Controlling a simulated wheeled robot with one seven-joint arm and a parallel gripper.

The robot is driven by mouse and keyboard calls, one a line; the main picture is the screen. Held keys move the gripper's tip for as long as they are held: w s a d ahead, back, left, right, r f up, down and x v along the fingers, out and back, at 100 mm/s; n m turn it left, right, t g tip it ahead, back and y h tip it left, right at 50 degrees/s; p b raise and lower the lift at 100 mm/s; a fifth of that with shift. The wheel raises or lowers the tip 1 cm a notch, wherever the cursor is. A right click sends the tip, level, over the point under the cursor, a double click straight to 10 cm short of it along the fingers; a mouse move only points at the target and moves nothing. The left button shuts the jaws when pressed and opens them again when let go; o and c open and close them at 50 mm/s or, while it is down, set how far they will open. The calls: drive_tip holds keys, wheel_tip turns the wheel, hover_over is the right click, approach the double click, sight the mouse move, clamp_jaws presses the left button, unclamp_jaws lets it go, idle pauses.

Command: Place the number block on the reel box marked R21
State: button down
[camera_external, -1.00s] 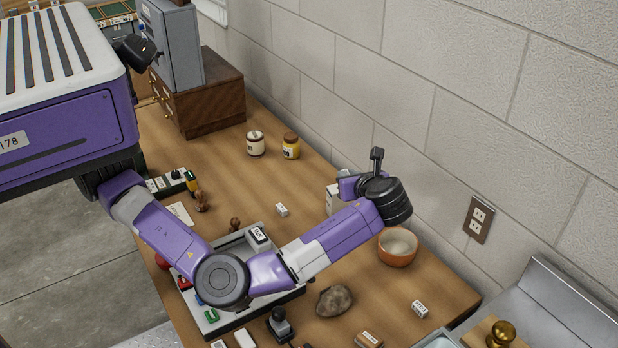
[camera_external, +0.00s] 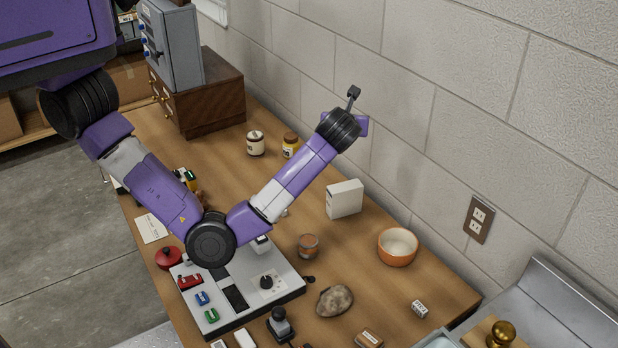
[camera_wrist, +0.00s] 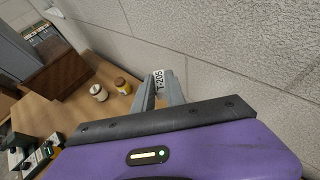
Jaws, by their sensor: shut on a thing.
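In the wrist view my gripper (camera_wrist: 161,92) is shut on a small white block (camera_wrist: 159,77) with dark characters that look like "T-205". The block is held up between the fingertips, clear of the table, with the wall behind it. A white upright box (camera_external: 344,198) stands on the table below and near my wrist. I can read no R21 mark on it or on anything else.
Two jars (camera_external: 255,143) (camera_external: 290,145) stand near the wall, by a brown wooden cabinet (camera_external: 212,105). An orange bowl (camera_external: 397,247), a rock (camera_external: 334,301), a tin (camera_external: 308,246) and a grey control panel (camera_external: 285,286) are on the table (camera_external: 385,300). A small marked block (camera_external: 420,309) lies at right.

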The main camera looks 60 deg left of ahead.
sight(344, 189)
drive_tip(key=shift+w+d+f, duration=0.1)
drive_tip(key=shift+f, duration=0.3)
wheel_tip(344, 189, down, 19)
drive_tip(key=shift+f+p, duration=0.15)
drive_tip(key=shift+p, duration=0.6)
drive_tip(key=shift+f, duration=0.1)
drive_tip(key=c, duration=1.4)
unclamp_jaws()
